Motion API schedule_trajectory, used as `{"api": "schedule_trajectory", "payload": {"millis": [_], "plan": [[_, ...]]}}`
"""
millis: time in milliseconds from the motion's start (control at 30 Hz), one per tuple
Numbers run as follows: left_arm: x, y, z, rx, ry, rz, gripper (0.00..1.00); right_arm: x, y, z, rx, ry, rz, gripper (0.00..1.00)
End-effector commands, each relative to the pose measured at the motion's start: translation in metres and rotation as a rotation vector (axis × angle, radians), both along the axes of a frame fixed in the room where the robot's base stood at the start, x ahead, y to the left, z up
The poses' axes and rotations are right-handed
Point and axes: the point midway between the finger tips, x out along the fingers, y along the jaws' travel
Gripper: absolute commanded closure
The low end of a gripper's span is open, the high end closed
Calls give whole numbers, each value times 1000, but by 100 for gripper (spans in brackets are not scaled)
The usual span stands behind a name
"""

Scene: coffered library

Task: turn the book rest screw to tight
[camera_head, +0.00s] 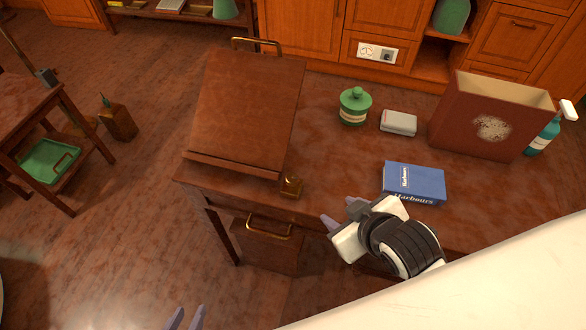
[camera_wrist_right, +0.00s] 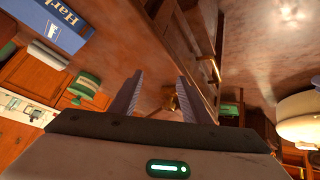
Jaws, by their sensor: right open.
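The book rest (camera_head: 245,115) is a sloped brown wooden stand on the desk, with a ledge along its lower edge. Its small brass screw (camera_head: 291,187) sits at the lower right corner of the rest. My right gripper (camera_head: 340,213) is open and empty, to the right of the screw and a little nearer the front, apart from it. In the right wrist view the screw (camera_wrist_right: 170,103) shows beyond and between the open fingers (camera_wrist_right: 158,92), partly shadowed. My left gripper (camera_head: 188,318) shows only its fingertips at the bottom edge, apart and empty, away from the rest.
On the desk (camera_head: 325,155) a blue book (camera_head: 414,182) lies right of my right gripper. Behind are a green jar (camera_head: 355,106), a small pale box (camera_head: 398,122), a dark red box (camera_head: 480,125) and a spray bottle (camera_head: 545,135). The desktop between screw and blue book is clear.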

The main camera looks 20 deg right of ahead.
Motion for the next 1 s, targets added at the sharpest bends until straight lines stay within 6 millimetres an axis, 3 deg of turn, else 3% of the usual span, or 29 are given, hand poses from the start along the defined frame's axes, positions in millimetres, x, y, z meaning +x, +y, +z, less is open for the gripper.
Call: {"api": "schedule_trajectory", "payload": {"millis": [100,267,367,467,500,567,600,700,767,800,867,900,967,1000], "plan": [[6,0,3,-1,-13,0,69,44,9,30,-65,-172,67,57],[8,0,5,-1,-17,0,69,99,31,88,-179,-442,182,57],[8,0,5,-1,-17,0,69,130,55,137,-274,-650,279,57],[7,0,5,0,-16,0,69,152,94,202,-407,-918,416,57],[7,0,5,-1,-15,0,69,156,117,232,-479,-1049,489,57],[6,0,5,-1,-13,0,69,153,157,275,-602,-1264,620,57],[5,0,5,0,-12,0,69,143,187,298,-691,-1410,721,57],[3,0,4,0,-9,1,69,103,257,326,-927,-1754,998,57],[3,0,4,0,-8,1,69,76,291,319,-1073,-1935,1190,57],[3,0,4,0,-7,1,69,59,308,306,-1171,-2042,1332,57],[2,0,4,0,-6,0,69,38,324,276,-1316,-2179,1570,57],[2,0,4,0,-6,0,69,30,326,249,1378,2196,-1712,57],[2,0,4,0,-5,0,69,26,316,207,1268,1899,-1690,57],[2,0,4,0,-5,0,69,30,300,179,1192,1708,-1682,57]]}}
